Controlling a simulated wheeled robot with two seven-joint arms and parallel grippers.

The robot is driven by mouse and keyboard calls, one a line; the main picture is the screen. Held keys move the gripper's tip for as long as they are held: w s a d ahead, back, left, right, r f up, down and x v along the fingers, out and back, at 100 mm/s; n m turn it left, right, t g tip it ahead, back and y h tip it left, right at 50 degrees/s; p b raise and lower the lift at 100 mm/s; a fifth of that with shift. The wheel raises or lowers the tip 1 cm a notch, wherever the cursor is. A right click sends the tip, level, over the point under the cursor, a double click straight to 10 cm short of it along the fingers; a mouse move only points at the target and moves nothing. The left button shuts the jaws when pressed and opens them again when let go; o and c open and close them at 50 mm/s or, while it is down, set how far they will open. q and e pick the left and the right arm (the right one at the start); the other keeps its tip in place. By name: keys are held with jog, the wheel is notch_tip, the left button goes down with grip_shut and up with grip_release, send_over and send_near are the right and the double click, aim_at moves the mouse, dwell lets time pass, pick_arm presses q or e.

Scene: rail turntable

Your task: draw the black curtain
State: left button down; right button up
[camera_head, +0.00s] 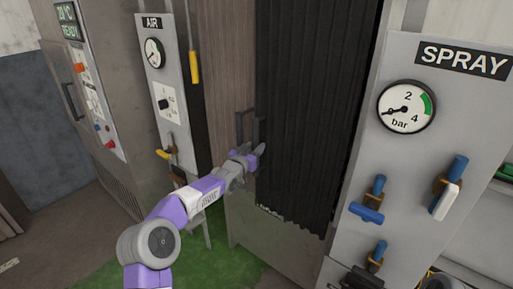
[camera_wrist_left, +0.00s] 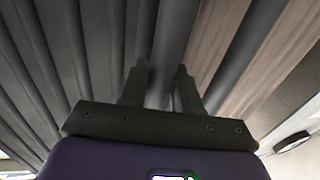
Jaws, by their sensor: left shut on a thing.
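The black curtain (camera_head: 305,110) hangs in vertical folds in the middle of the head view, between a brown wood-grain panel and the spray panel. In the left wrist view its dark folds (camera_wrist_left: 75,60) fill the left side. A dark upright handle (camera_head: 240,128) shows at the curtain's left edge. My left gripper (camera_head: 258,156) is at this edge, low on the handle. In the left wrist view a grey bar (camera_wrist_left: 177,40) runs down between the fingers (camera_wrist_left: 158,88), and the gripper is shut on it. The fingers hide its lower part. My right gripper is not in view.
The wood-grain panel (camera_head: 228,70) stands just left of the curtain. The spray panel (camera_head: 400,150) with gauge and blue valves stands close on the right. The air panel (camera_head: 153,90) and a grey cabinet (camera_head: 110,50) are left. Green floor (camera_head: 205,250) lies below my arm.

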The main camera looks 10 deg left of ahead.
pick_arm(q)
jog(key=shift+a+r, duration=0.15)
jog(key=shift+a, duration=0.1)
jog(key=c, duration=1.1)
grip_release()
jog(key=shift+o, duration=0.8)
jog(key=shift+w+a, duration=0.1)
jog(key=shift+w, duration=0.05)
jog(key=v, duration=0.7)
jog(key=shift+s, duration=0.35)
